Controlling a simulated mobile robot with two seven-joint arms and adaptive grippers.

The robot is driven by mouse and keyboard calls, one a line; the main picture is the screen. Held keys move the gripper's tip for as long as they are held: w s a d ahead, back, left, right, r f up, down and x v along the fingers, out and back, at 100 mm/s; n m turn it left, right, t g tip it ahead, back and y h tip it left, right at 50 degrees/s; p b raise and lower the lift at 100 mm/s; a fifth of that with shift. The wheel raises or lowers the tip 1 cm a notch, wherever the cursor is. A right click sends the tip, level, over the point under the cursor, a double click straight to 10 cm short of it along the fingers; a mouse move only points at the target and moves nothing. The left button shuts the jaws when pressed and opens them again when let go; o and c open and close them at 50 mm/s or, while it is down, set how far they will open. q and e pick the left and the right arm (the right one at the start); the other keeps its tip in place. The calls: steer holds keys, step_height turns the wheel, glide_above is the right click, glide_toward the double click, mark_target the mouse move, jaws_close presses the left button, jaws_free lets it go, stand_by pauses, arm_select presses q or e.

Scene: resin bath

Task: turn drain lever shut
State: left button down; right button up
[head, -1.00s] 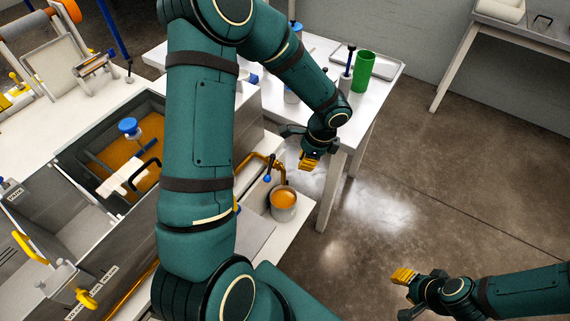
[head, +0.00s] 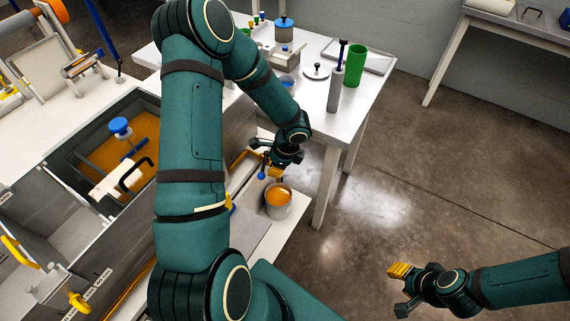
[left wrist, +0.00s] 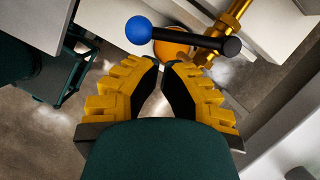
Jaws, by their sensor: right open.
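The drain lever shows in the left wrist view as a black bar (left wrist: 200,41) with a blue ball end (left wrist: 139,30). In the head view its blue ball (head: 262,176) shows beside the brass drain pipe. My left gripper (left wrist: 164,65) points at the lever, with its yellow fingertips just short of the bar and nothing seen between them. The fingertips look close together, but how far they are open is unclear. In the head view my left gripper (head: 278,166) partly hides the lever and pipe. My right gripper (head: 400,288) is open and empty over the floor.
A grey pot (head: 279,210) with orange resin stands below the drain. The resin bath (head: 66,158) is at left, with a blue-knobbed part inside. A white table (head: 318,118) behind holds a grey cylinder, a green cup and a tray. Open floor lies right.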

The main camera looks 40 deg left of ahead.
mark_target(263, 170)
arm_select(q)
steer(key=shift+s+a+f, duration=0.1)
steer(key=shift+s+a, duration=0.1)
steer(key=shift+a, duration=0.2)
steer(key=shift+s+a+m+t+b, duration=0.45)
steer(key=shift+m+b, duration=0.4)
steer(key=shift+m, duration=0.4)
steer(key=shift+s+a+m+t+b, duration=0.25)
steer(key=shift+s+a+m+b, duration=0.45)
steer(key=shift+m, duration=0.55)
steer(key=shift+w+d, duration=0.15)
